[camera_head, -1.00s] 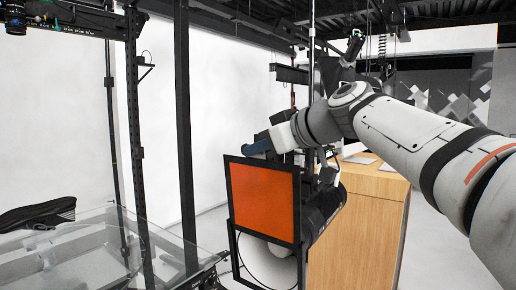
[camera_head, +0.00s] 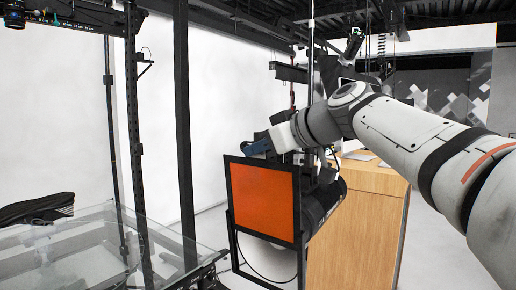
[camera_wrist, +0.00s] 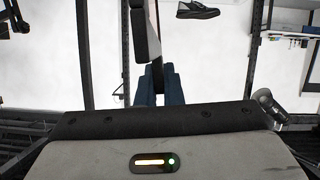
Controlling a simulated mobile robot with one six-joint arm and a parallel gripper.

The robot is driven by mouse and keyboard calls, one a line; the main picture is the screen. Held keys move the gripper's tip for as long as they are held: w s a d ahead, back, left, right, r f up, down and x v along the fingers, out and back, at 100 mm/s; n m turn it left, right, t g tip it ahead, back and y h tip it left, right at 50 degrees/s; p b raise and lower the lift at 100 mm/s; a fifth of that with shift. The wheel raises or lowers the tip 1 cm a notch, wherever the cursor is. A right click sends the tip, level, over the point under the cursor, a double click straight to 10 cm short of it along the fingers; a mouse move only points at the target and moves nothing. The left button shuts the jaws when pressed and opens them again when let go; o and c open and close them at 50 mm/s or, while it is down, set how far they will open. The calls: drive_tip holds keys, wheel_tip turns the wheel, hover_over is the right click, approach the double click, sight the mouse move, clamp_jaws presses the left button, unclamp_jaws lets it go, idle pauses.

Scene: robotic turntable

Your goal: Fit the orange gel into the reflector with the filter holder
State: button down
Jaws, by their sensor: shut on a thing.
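The orange gel (camera_head: 262,198) is a square sheet in a thin black frame, upright in the head view. My gripper (camera_head: 257,147), with dark blue fingers, is shut on the gel frame's top edge. In the wrist view, the fingers (camera_wrist: 158,88) close on a thin dark edge. The black lamp body with its reflector (camera_head: 327,205) is behind and right of the gel, mostly hidden by it. Black bars of the filter holder (camera_head: 233,245) show below the gel, around a pale round opening. Whether the gel frame sits inside the holder's bars cannot be told.
A glass turntable (camera_head: 75,245) with a dark shoe (camera_head: 38,208) is at the left. Dark upright posts (camera_head: 185,130) stand between it and the lamp. A wooden desk (camera_head: 360,225) is close behind the lamp at right.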

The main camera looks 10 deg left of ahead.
sight(291, 210)
drive_tip(key=shift+w+d+f+b, duration=0.1)
drive_tip(key=shift+w+f+b, duration=0.1)
drive_tip(key=shift+f+b, duration=1.95)
drive_tip(key=shift+w+d+f+b, duration=0.1)
drive_tip(key=shift+w+f+b, duration=0.1)
drive_tip(key=shift+f+b, duration=1.95)
drive_tip(key=shift+w+d+f+b, duration=0.1)
drive_tip(key=shift+w+f+b, duration=0.1)
drive_tip(key=shift+f+b, duration=1.95)
drive_tip(key=c, duration=1.5)
unclamp_jaws()
drive_tip(key=shift+r, duration=0.1)
drive_tip(key=v, duration=0.7)
drive_tip(key=shift+s+d+r, duration=0.15)
drive_tip(key=shift+d, duration=0.15)
